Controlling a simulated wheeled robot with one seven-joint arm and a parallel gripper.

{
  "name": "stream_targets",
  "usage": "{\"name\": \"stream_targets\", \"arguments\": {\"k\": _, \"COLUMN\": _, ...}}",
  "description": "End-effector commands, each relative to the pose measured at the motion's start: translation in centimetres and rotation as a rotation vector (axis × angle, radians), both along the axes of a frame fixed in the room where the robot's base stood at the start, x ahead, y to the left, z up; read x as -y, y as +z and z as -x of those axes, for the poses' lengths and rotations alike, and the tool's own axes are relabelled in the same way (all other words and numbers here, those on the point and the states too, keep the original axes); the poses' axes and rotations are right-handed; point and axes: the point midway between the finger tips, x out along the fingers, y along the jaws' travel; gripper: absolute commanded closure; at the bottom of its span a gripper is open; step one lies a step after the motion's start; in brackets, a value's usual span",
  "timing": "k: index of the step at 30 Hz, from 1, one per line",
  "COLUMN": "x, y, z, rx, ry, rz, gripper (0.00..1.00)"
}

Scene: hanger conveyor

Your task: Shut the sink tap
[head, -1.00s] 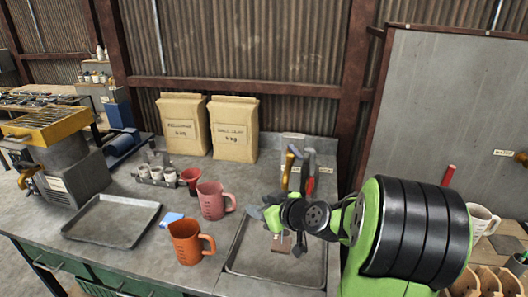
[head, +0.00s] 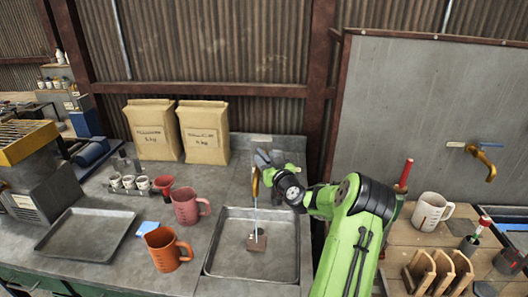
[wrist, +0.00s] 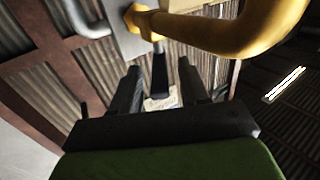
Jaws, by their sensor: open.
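The brass tap (head: 255,182) stands at the back of the sink (head: 209,255), with a thin pale stream below it falling into the basin. My gripper (head: 263,160) is at the tap, just to its right, and hides part of it. In the wrist view the yellow tap pipe (wrist: 225,32) curves across the top, close above my fingers. My gripper (wrist: 160,82) is open there, with a dark narrow bar (wrist: 158,72) showing between its fingers. I cannot tell whether that bar is the tap's lever or whether the fingers touch it.
An orange jug (head: 160,250) and a pink jug (head: 186,207) stand left of the sink. Two paper sacks (head: 203,133) stand behind. Another tap (head: 482,163) is on the right panel, above a bench with a white mug (head: 430,211).

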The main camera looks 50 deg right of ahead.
Motion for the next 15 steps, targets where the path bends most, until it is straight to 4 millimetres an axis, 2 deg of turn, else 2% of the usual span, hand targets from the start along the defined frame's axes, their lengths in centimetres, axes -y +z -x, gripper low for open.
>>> {"name": "stream_targets", "arguments": {"k": 4, "x": 0.6, "y": 0.1, "z": -1.7, "rx": 0.000, "ry": 0.001, "rz": -0.001, "gripper": 0.55}}
{"name": "stream_targets", "arguments": {"k": 12, "x": 0.8, "y": -0.1, "z": -2.0, "rx": -0.002, "ry": 0.000, "rz": 0.000, "gripper": 0.55}}
{"name": "stream_targets", "arguments": {"k": 13, "x": 0.8, "y": -0.1, "z": -2.0, "rx": -0.002, "ry": 0.000, "rz": 0.000, "gripper": 0.57}}
{"name": "stream_targets", "arguments": {"k": 15, "x": 0.8, "y": -0.1, "z": -2.0, "rx": -0.002, "ry": 0.000, "rz": 0.000, "gripper": 0.68}}
